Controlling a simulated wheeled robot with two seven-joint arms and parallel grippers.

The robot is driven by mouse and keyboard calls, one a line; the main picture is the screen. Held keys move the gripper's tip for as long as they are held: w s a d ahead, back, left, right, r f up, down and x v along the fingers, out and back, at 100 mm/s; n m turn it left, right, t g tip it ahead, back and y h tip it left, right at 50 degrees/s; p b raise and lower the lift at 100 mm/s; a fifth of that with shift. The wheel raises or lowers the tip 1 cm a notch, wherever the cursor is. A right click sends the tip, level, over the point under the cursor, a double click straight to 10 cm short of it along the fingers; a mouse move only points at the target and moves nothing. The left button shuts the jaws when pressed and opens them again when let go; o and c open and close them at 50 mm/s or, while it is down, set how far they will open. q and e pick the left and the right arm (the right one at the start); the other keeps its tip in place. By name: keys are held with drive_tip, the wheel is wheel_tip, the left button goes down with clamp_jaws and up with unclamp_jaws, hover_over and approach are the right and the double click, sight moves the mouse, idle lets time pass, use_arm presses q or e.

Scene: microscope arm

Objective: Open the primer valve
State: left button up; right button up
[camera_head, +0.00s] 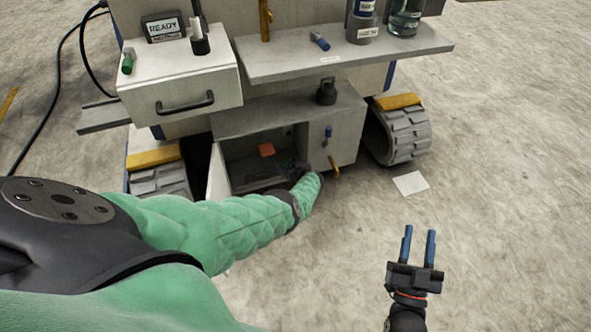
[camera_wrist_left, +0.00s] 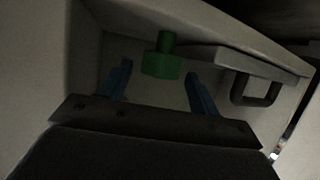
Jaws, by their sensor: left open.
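A green knob-like part with a short stem (camera_wrist_left: 162,60), which may be the primer valve, shows in the left wrist view. It is between the blue fingers of my left gripper (camera_wrist_left: 158,72) and slightly beyond them; I see no clear contact. In the head view, my left arm reaches to the low open cabinet (camera_head: 215,180), and its gripper is a dark shape at the opening, mostly hidden. A blue lever (camera_head: 328,132) and a yellow lever (camera_head: 334,168) are on the cabinet's right front. My right gripper (camera_head: 419,234) is open and empty above the floor.
An orange-red block (camera_head: 266,150) shows inside the dark cabinet. A white drawer (camera_head: 185,95) is above left and a grey shelf (camera_head: 340,60) above right. A wheel (camera_head: 403,130) stands right of the cabinet. The floor at right is clear except a paper sheet (camera_head: 410,183).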

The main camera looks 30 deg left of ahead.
sight(288, 165)
use_arm(q)
drive_tip(key=shift+s+d+r+p, duration=0.3)
drive_tip(key=shift+d+p, duration=0.15)
drive_tip(key=shift+d, duration=0.15)
drive_tip(key=shift+s+d+r+p, duration=0.25)
drive_tip(key=shift+d+p, duration=0.2)
use_arm(e)
wheel_tip(288, 165, down, 20)
drive_tip(key=s+g+h, duration=0.2)
drive_tip(key=g, duration=0.5)
use_arm(q)
drive_tip(key=shift+s+d+r+p, duration=0.25)
drive_tip(key=shift+d+p, duration=0.15)
drive_tip(key=shift+d, duration=0.15)
drive_tip(key=shift+p+v, duration=0.5)
drive_tip(key=shift+v, duration=0.25)
use_arm(e)
drive_tip(key=s+f+g, duration=0.3)
drive_tip(key=s+f, duration=0.3)
drive_tip(key=f, duration=0.3)
drive_tip(key=s+f+g, duration=0.4)
drive_tip(key=s+f, duration=0.2)
drive_tip(key=f, duration=0.3)
drive_tip(key=shift+d+f+g+h, duration=0.3)
drive_tip(key=shift+f+h, duration=0.1)
